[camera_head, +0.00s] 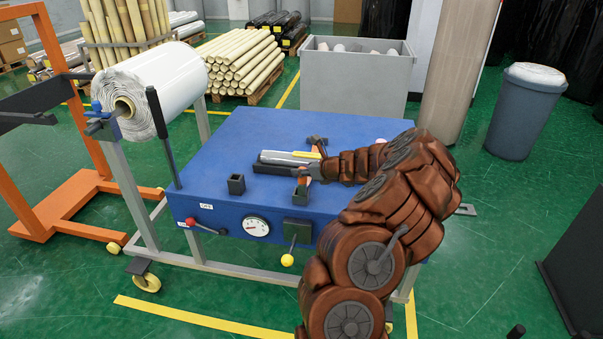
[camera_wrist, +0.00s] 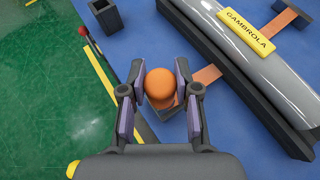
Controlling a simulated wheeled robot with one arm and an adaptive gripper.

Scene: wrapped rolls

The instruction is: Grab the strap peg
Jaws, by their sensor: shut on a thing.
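The strap peg, a round-headed orange peg (camera_wrist: 160,83), is between my gripper's (camera_wrist: 160,76) two fingers in the wrist view. The fingers are closed on its sides. A dark square holder (camera_wrist: 172,112) shows just beside and below it. An orange strap (camera_wrist: 206,76) runs close by, under a grey wrapped roll (camera_wrist: 215,25) with a yellow GAMBROLA label (camera_wrist: 249,30).
An empty dark square holder (camera_head: 236,184) stands left of my gripper. A grey bin (camera_head: 355,85) is behind the table. Levers and a gauge (camera_head: 257,227) line its front.

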